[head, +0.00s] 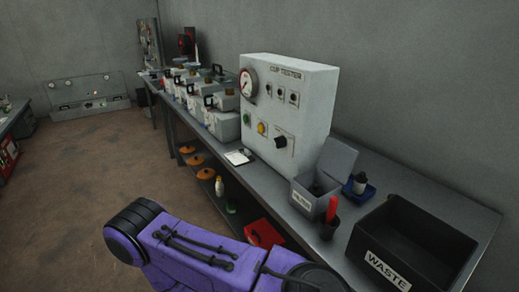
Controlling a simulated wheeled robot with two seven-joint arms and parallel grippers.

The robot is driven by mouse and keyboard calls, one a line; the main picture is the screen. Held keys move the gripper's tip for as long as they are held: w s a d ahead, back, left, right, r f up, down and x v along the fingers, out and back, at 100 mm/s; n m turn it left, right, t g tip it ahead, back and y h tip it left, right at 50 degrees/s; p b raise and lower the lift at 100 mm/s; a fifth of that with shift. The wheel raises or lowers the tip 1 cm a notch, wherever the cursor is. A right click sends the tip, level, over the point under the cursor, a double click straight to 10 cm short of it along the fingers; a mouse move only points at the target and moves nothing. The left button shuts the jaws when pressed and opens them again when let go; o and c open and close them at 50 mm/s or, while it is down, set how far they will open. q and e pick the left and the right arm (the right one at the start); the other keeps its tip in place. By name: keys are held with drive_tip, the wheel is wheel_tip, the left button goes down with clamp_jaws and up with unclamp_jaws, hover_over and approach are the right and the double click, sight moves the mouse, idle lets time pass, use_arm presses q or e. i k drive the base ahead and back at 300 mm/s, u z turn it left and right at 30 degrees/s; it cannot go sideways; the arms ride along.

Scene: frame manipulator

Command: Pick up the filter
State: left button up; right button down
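No single filter can be made out. A small grey bin (313,204) with a raised lid (337,159) stands on the bench; its front label is too small to read surely. Its inside is dark, and I cannot tell what lies in it. A purple link of my own arm crosses the bottom of the head view, in front of the bench's near edge. Neither of my grippers shows in the head view.
The bench (465,197) runs along the wall. On it stand a white cup tester (310,110), a black waste bin (420,240), a red-handled tool (331,208) in a dark cup, a blue tray (368,192) with a small bottle, and several grey canisters (222,122). The floor (90,170) at left is clear.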

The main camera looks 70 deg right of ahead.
sight(316, 190)
drive_tip(key=i, duration=0.7)
drive_tip(key=z, duration=3.3)
